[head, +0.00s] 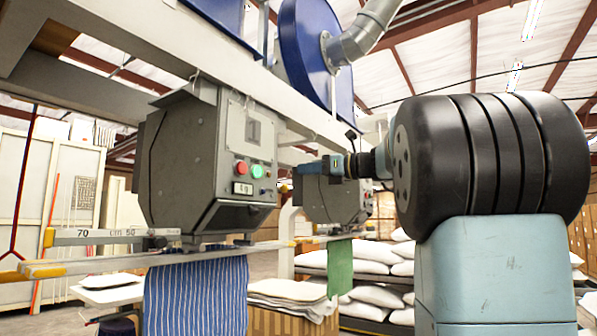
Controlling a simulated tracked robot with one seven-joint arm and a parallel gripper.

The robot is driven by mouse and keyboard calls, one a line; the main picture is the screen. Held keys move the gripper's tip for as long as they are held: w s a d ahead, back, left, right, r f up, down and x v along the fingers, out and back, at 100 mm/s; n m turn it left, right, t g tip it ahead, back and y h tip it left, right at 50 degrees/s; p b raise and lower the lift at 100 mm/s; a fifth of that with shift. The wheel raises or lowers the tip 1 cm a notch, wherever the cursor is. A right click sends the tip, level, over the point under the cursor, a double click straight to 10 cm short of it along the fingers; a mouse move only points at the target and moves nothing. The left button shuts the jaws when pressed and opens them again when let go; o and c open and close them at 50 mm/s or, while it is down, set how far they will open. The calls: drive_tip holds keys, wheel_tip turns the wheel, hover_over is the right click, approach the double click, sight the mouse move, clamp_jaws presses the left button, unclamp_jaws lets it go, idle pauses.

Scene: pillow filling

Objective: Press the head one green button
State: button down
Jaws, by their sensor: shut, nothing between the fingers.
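The grey head box marked 1 (208,165) hangs from the frame in the left half of the head view. On its front panel the green button (257,171) is just right of the red button (241,168), above a small display (243,188). My gripper (300,168) points left from my arm. It is shut and empty, to the right of the green button in the picture, with a visible gap between them. The exact depth of that gap cannot be told.
A second grey head (330,197) hangs farther back, partly behind my gripper. Striped blue fabric (197,292) hangs below the first head, and green fabric (340,268) below the second. A measuring rail (110,237) runs underneath. White pillows (375,262) are stacked behind.

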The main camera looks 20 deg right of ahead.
sight(259, 172)
drive_tip(key=x, duration=1.2)
drive_tip(key=shift+a, duration=0.15)
drive_tip(key=shift+w+a+r, duration=0.15)
drive_tip(key=shift+w+a, duration=0.35)
drive_tip(key=shift+a, duration=0.05)
drive_tip(key=shift+w+a, duration=0.1)
drive_tip(key=shift+s+d, duration=0.2)
drive_tip(key=shift+s, duration=0.1)
drive_tip(key=v, duration=1.4)
drive_tip(key=shift+w+d, duration=0.25)
drive_tip(key=shift+w, duration=0.05)
